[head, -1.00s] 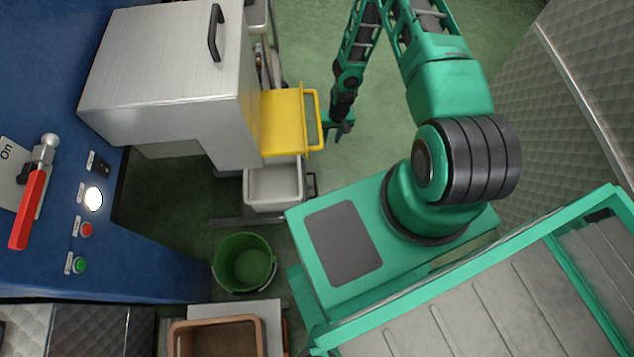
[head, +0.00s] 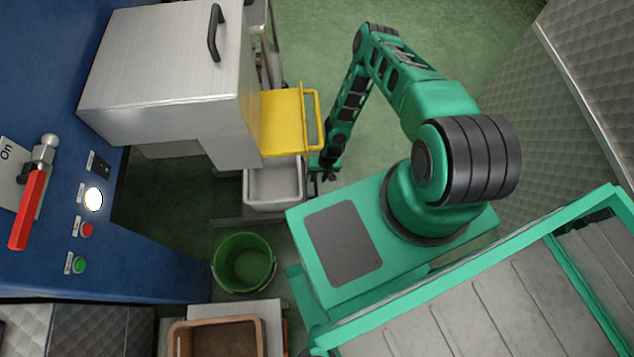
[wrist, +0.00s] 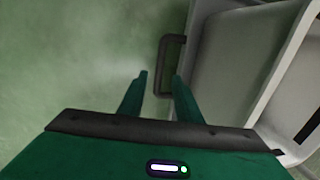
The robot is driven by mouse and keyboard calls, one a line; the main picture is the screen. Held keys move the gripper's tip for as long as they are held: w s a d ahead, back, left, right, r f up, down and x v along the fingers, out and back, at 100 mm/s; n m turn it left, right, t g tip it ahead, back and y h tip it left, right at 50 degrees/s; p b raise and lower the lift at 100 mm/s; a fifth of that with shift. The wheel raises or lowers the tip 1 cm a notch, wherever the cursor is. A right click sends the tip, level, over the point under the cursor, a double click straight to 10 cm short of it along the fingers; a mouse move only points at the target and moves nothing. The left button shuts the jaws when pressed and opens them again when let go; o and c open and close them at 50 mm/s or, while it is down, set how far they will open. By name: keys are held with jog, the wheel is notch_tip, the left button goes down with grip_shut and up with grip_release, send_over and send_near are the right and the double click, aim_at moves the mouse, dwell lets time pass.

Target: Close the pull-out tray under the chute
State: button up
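The pull-out tray (head: 273,186) is pale grey and empty, and shows partly below the yellow chute (head: 282,122) in the head view. Its near part lies out in the open; the chute hides the rest. In the wrist view the tray (wrist: 228,70) fills the right side, with its dark bar handle (wrist: 164,66) on its left wall. My gripper (head: 323,174) is beside the tray's handle side.
A steel machine housing (head: 170,75) stands to the left of the chute. A green bucket (head: 244,262) is on the floor below the tray. A brown crate (head: 215,322) is at the bottom. A blue panel (head: 130,262) with a red lever is at left. Green floor is open at the top.

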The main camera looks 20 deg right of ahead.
aim_at(316, 184)
jog(key=shift+w+a+f, duration=0.1)
jog(key=shift+a+f, duration=0.1)
jog(key=shift+f, duration=1)
jog(key=shift+w+a+f, duration=0.1)
jog(key=shift+a+f, duration=0.1)
jog(key=shift+f, duration=0.95)
grip_shut()
